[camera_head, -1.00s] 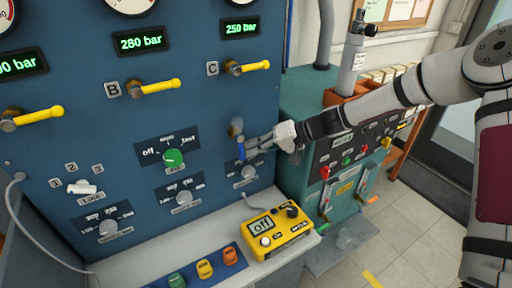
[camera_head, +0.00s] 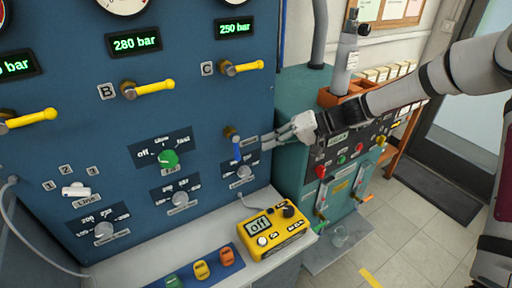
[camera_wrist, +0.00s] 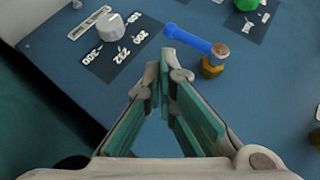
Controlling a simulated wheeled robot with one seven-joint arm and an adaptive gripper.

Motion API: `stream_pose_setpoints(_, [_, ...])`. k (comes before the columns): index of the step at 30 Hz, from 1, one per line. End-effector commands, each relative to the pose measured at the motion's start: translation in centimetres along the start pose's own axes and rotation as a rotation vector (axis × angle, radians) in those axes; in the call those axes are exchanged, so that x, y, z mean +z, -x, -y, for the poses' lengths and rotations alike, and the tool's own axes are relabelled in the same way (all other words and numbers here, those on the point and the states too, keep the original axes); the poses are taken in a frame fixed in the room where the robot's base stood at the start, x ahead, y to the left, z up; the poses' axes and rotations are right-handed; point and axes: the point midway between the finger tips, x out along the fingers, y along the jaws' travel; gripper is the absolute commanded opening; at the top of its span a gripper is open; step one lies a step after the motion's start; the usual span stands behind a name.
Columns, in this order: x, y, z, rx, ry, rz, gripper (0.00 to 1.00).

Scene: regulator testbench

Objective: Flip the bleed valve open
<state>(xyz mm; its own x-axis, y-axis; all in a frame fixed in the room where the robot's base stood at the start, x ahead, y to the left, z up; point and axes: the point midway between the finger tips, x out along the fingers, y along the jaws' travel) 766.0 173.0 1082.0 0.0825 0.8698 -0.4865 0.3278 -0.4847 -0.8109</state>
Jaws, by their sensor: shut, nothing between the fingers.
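The bleed valve is a blue lever (camera_head: 237,149) on a brass fitting (camera_head: 230,132) on the blue panel. In the head view the lever hangs downward from the fitting. In the wrist view the lever (camera_wrist: 192,40) runs from its round pivot and brass fitting (camera_wrist: 212,66) to the upper left. My gripper (camera_head: 265,143) is just right of the lever in the head view, apart from it. In the wrist view my gripper (camera_wrist: 164,62) has its fingertips drawn together near the lever's free end, with nothing held. Whether they touch it there I cannot tell.
A grey knob (camera_head: 243,172) sits just below the lever, and a green knob (camera_head: 169,158) to its left. The yellow valve handle C (camera_head: 245,67) is above. A yellow meter (camera_head: 273,232) stands on the shelf below. The teal bench (camera_head: 300,100) stands to the right.

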Motion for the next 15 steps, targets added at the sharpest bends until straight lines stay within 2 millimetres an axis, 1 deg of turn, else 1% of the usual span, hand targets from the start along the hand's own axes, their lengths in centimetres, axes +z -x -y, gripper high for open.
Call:
stream_pose_setpoints(1, [-0.1, 1.1, -0.1, 0.004, 0.001, -0.004, 0.0])
stream_pose_setpoints(6, [-0.1, 3.7, 0.0, 0.002, 0.0, -0.003, 0.0])
stream_pose_setpoints(10, [0.0, 4.8, 0.0, 0.001, 0.0, -0.001, 0.0])
stream_pose_setpoints(15, [0.0, 5.1, 0.0, 0.0, 0.0, 0.0, 0.0])
